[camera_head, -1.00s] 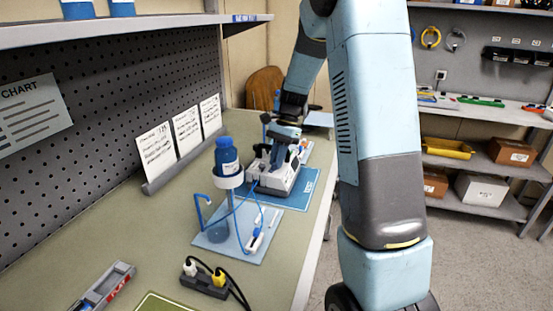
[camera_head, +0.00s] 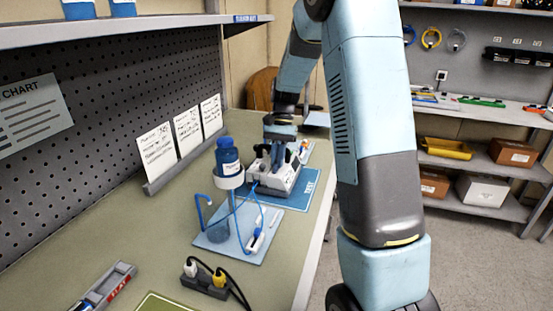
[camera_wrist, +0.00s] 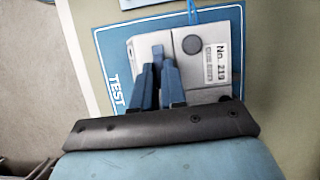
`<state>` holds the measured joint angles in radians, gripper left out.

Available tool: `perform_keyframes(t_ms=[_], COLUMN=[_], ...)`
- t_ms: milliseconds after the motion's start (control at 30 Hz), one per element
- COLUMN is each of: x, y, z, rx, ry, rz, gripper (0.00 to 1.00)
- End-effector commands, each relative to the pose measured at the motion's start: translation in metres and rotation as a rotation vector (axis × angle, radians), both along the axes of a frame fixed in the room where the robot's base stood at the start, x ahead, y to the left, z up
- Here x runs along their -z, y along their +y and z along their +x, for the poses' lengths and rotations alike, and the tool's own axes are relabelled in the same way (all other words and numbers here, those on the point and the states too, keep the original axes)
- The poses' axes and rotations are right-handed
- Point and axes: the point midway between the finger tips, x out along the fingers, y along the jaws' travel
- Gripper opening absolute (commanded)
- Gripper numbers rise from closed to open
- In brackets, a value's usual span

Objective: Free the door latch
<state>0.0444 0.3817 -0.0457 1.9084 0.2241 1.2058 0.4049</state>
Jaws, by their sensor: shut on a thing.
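The infusion pump (camera_head: 282,180) is a white-grey box on the blue TEST mat (camera_head: 300,198), toward the far end of the bench. The wrist view shows the pump's top (camera_wrist: 205,70) with a round dark button and a "No. 219" label. My gripper (camera_wrist: 156,70) points down over the pump, its two blue fingers close together. A narrow dark blue piece (camera_wrist: 157,52), apparently the door latch, shows between the fingertips, and the gripper is shut on it. The fingers hide most of it. My gripper (camera_head: 279,160) also covers part of the pump in the head view.
A blue bottle (camera_head: 228,160) in a white ring stands on a pale board (camera_head: 215,240) just nearer than the pump, with blue tubing running between them. A black power strip (camera_head: 205,287) with plugs sits nearer. Cards (camera_head: 157,150) lean along the pegboard.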

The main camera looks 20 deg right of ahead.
Motion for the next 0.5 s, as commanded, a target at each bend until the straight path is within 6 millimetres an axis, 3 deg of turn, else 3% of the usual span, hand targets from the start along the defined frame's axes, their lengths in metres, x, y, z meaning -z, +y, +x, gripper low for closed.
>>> perform_keyframes(t_ms=[167, 200, 433, 500], x=[0.0002, 0.0002, 0.0002, 0.0001], y=[0.0005, 0.0006, 0.0004, 0.0004], z=[0.0001, 0.0002, 0.0001, 0.0001], rx=[-0.001, -0.001, 0.0, 0.0], ry=[0.0, 0.0, 0.0, 0.0], rz=[0.0, 0.0, 0.0, 0.0], gripper=[0.0, 0.14, 0.36, 0.37])
